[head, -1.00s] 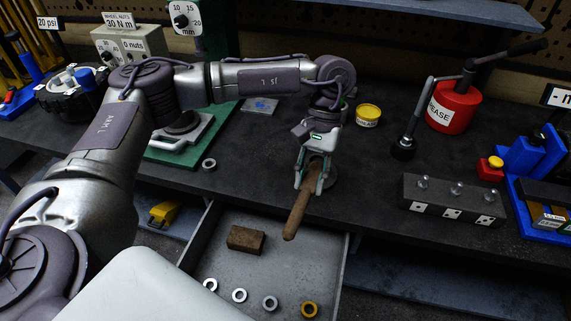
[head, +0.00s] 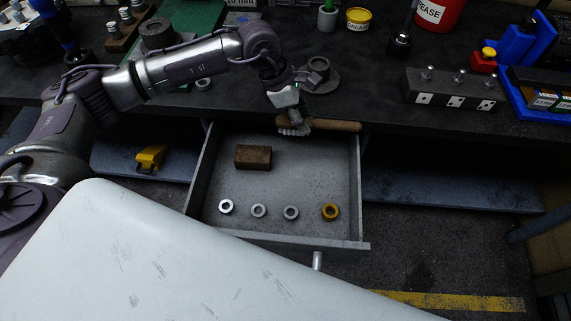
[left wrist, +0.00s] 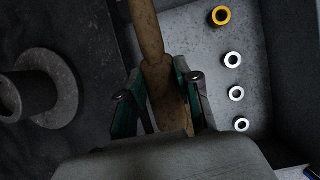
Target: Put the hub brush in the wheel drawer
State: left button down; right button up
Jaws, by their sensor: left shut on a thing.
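The hub brush (head: 332,125) has a brown wooden handle and pale bristles. My left gripper (head: 292,120) is shut on it, and the handle points right in the head view. The brush is held over the back part of the open drawer, near the bench's front edge, with the bristles downward. In the left wrist view the handle (left wrist: 152,50) runs up from between the fingers (left wrist: 160,100). The wheel drawer (head: 345,190) is a grey open box pulled out below the bench. My right gripper is not in view.
In the drawer lie a brown block (head: 253,157), several grey rings (head: 259,211) and a yellow ring (head: 330,212). A flanged hub (head: 319,75) stands on the bench behind the gripper. A yellow wedge-like thing (head: 151,157) sits on the lower shelf.

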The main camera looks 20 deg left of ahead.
pick_arm(q)
notch_tip(320, 180, down, 12)
jog(key=shift+r+p, duration=0.2)
jog(key=shift+p, duration=0.85)
notch_tip(320, 180, down, 4)
jog(key=shift+f, duration=0.2)
jog(key=shift+f, duration=0.2)
jog(key=c, duration=0.8)
grip_release()
jog(key=shift+r, duration=0.1)
